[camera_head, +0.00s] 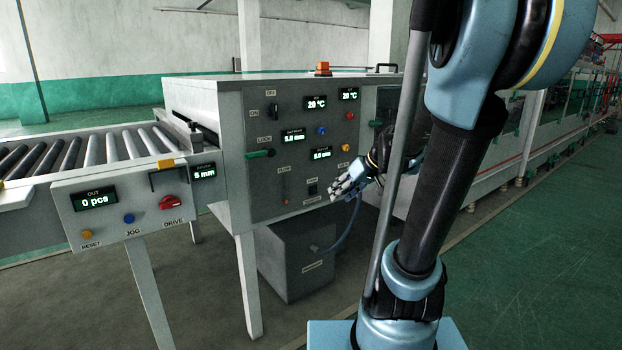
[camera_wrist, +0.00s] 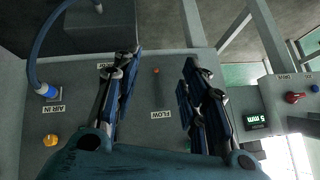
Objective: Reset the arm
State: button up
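My gripper (camera_head: 346,186) is in front of the lower right of the grey control panel (camera_head: 262,190). In the wrist view my gripper (camera_wrist: 157,75) has its two dark blue fingers spread apart, with nothing between them but a view of the panel face. A small flow lever with a reddish tip (camera_wrist: 156,73) shows on the panel behind that gap. I cannot tell whether the fingers touch the panel. My arm is bent, its upper links rising at the right of the head view.
A roller conveyor (camera_head: 92,150) with a control box (camera_head: 118,209) stands at left. A grey box (camera_head: 303,262) with a blue hose (camera_head: 348,233) sits under the panel. A green lever (camera_head: 262,153) and several knobs stick out of the panel. Floor at right (camera_head: 535,240) is clear.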

jog(key=s+d+f+m+g+h, duration=0.1)
jog(key=s+d+f+m+h, duration=0.1)
jog(key=s, duration=0.8)
jog(key=s+d+f+m+g+h, duration=0.2)
jog(key=s+d+f, duration=0.4)
jog(key=s, duration=0.5)
jog(key=shift+s+d+f+m+h, duration=0.15)
jog(key=shift+d+f+m+h, duration=0.3)
jog(key=shift+f+h, duration=0.5)
jog(key=shift+a+r, duration=0.1)
jog(key=shift+r, duration=0.1)
jog(key=shift+w+f, duration=0.2)
jog(key=shift+w, duration=0.3)
